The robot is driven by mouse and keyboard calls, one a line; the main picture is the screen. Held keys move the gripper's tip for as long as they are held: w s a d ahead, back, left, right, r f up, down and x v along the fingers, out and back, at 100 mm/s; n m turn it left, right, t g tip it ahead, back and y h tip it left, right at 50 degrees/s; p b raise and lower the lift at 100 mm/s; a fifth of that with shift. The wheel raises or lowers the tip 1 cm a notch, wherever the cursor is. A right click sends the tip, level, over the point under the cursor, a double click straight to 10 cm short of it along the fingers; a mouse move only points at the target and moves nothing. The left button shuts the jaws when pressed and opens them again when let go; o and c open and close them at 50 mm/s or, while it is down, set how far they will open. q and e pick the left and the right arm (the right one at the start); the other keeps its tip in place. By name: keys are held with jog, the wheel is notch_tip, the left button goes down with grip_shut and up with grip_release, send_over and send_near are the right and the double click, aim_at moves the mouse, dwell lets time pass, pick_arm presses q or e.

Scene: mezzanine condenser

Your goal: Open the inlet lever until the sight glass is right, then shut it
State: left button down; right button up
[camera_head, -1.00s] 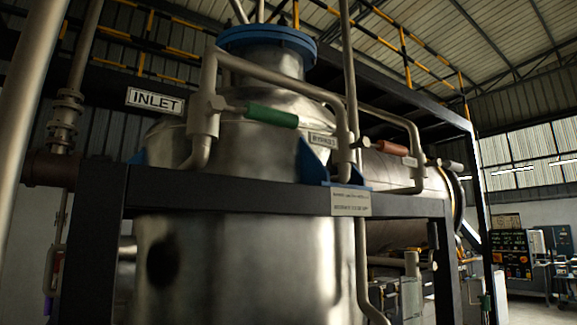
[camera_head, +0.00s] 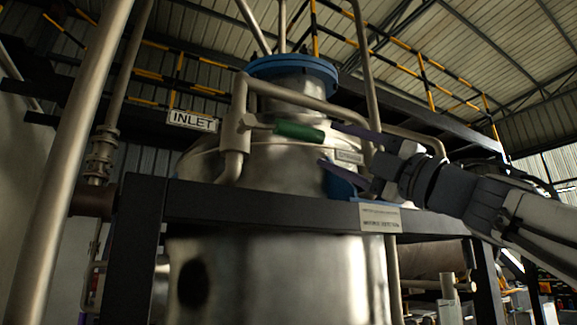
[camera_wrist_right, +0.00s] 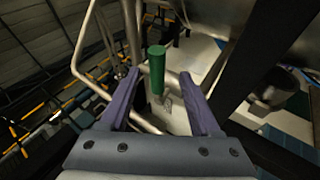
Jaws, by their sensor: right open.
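The inlet lever has a green grip (camera_head: 299,132) and points right, nearly level, from its valve on the grey pipe beside the INLET sign (camera_head: 192,121). My right gripper (camera_head: 330,147) is open and empty, just right of the grip's free end in the head view. In the right wrist view the green grip (camera_wrist_right: 156,70) shows ahead, between the two open fingers (camera_wrist_right: 160,76); I see no contact. I cannot make out a sight glass. My left gripper is not in view.
The steel vessel (camera_head: 275,275) stands behind a dark frame beam (camera_head: 260,203). A small label plate (camera_head: 350,157) and a blue bracket (camera_head: 340,187) lie close to my right fingers. A larger plate (camera_head: 380,217) hangs on the beam. Pipes cross above the gripper.

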aim_at(287, 129)
jog(key=shift+s+a+r+n+g+y, duration=0.15)
jog(key=shift+s+a+n+g, duration=0.2)
jog(key=shift+n, duration=0.25)
jog(key=shift+s+a+r+n+g+y, duration=0.1)
jog(key=shift+s+r+n+g+y, duration=0.1)
jog(key=shift+n+g, duration=0.35)
jog(key=p+x, duration=0.6)
jog(key=x, duration=0.3)
jog(key=shift+a+r, duration=0.1)
jog(key=shift+a, duration=0.15)
jog(key=shift+w+a+r, duration=0.1)
jog(key=shift+w+a, duration=0.15)
jog(key=shift+a, duration=0.05)
grip_shut()
